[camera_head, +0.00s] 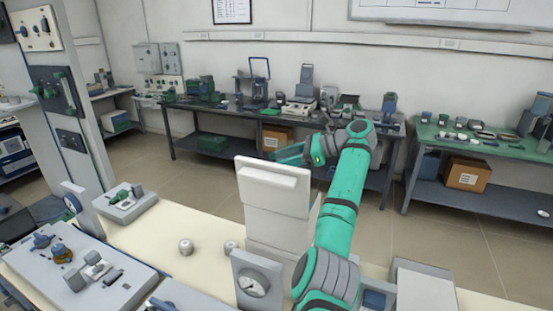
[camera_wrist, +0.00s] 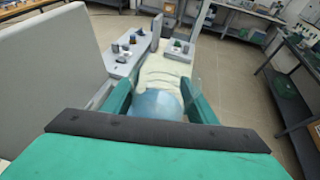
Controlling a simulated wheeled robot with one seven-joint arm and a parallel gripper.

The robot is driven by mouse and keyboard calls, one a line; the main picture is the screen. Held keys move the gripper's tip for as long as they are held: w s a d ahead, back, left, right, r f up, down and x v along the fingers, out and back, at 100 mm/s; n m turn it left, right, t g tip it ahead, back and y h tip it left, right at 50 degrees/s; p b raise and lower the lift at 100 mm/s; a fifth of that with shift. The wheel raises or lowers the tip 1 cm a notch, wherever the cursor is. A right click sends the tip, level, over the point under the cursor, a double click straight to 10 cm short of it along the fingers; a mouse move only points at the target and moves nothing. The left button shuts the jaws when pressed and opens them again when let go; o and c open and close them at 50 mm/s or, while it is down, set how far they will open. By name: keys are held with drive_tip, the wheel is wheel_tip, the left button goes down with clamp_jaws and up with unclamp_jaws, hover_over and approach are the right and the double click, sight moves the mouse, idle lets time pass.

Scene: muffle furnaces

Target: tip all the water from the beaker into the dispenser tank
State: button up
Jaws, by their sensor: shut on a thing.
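My gripper (camera_wrist: 157,88) is shut on a beaker (camera_wrist: 155,104), with one green finger on each side of it in the wrist view. Bluish water shows in the beaker; its level and the beaker's exact tilt are hard to tell. In the head view my gripper (camera_head: 292,153) is beside the upper part of a tall white box-shaped unit (camera_head: 272,190), and I cannot make out the beaker there. This unit may be the dispenser tank. A large pale panel (camera_wrist: 55,75) stands to the left of my gripper in the wrist view.
The cream bench (camera_head: 170,235) carries a dial gauge unit (camera_head: 255,283), two small whitish objects near the white unit, and grey panels (camera_head: 75,270) with fittings at left. A crowded dark bench (camera_head: 230,118) and a green-topped table (camera_head: 480,140) stand behind, across open floor.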

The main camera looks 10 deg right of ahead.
drive_tip(key=shift+f, duration=1.75)
drive_tip(key=shift+w+d+r+n+t, duration=0.15)
drive_tip(key=shift+w+n+t, duration=0.15)
drive_tip(key=shift+n+t, duration=0.2)
drive_tip(key=shift+w, duration=0.1)
drive_tip(key=shift+r, duration=0.15)
drive_tip(key=shift+d, duration=0.15)
drive_tip(key=shift+n, duration=0.3)
